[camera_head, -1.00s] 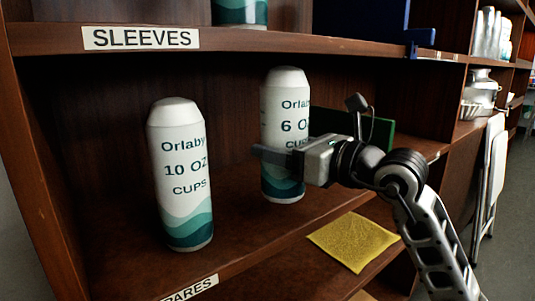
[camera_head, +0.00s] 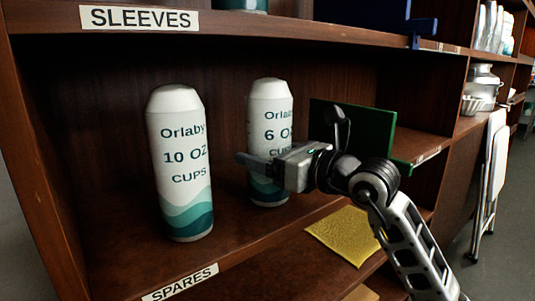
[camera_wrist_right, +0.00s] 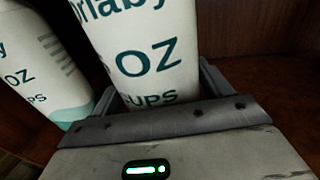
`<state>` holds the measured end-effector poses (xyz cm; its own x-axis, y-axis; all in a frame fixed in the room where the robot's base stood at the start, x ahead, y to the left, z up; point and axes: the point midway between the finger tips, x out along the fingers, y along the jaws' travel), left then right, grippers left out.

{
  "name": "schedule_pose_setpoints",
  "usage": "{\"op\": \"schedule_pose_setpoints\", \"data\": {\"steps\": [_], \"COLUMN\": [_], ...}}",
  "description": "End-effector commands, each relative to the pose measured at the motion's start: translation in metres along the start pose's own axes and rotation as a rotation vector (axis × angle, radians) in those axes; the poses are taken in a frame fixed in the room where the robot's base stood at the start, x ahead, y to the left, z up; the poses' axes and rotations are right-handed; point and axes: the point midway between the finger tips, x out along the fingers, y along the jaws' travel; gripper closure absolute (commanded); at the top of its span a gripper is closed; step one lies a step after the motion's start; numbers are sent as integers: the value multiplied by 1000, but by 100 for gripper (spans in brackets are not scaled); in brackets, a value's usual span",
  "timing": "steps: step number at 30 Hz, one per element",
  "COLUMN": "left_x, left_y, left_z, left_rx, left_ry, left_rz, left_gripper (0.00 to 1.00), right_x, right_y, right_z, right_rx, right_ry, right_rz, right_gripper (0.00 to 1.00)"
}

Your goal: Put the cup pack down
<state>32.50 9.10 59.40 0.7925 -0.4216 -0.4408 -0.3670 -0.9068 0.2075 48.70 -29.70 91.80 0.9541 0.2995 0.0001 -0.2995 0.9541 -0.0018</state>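A white and teal pack labelled "6 OZ CUPS" (camera_head: 270,120) stands upright inside the middle shelf bay. My right gripper (camera_head: 262,163) is around its lower half, with one finger across its front and the other hidden behind it. In the right wrist view the pack (camera_wrist_right: 150,60) sits between the two fingers, close against both. Its base is at or just above the shelf board; I cannot tell if it touches. A "10 OZ CUPS" pack (camera_head: 180,165) stands upright to its left, apart from it, and also shows in the wrist view (camera_wrist_right: 40,70). My left gripper is not in view.
The upper shelf with a "SLEEVES" label (camera_head: 138,18) runs above the packs. A "SPARES" label (camera_head: 180,284) is on the front edge below. A green board (camera_head: 382,130) stands right of the gripper.

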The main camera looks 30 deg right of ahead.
Motion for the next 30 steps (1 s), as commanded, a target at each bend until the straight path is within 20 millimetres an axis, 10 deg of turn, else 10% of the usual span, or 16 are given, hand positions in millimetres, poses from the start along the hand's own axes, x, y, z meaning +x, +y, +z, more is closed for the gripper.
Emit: {"op": "schedule_pose_setpoints", "data": {"steps": [13,30], "left_x": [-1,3], "left_y": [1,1], "left_z": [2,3], "left_rx": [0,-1], "left_ry": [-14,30], "left_rz": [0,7], "left_gripper": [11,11], "right_x": [-5,-106], "right_y": [0,-1], "right_z": [3,0], "right_rx": [1,0], "right_ry": [1,0], "right_rz": [-1,-2], "right_gripper": [11,11]}}
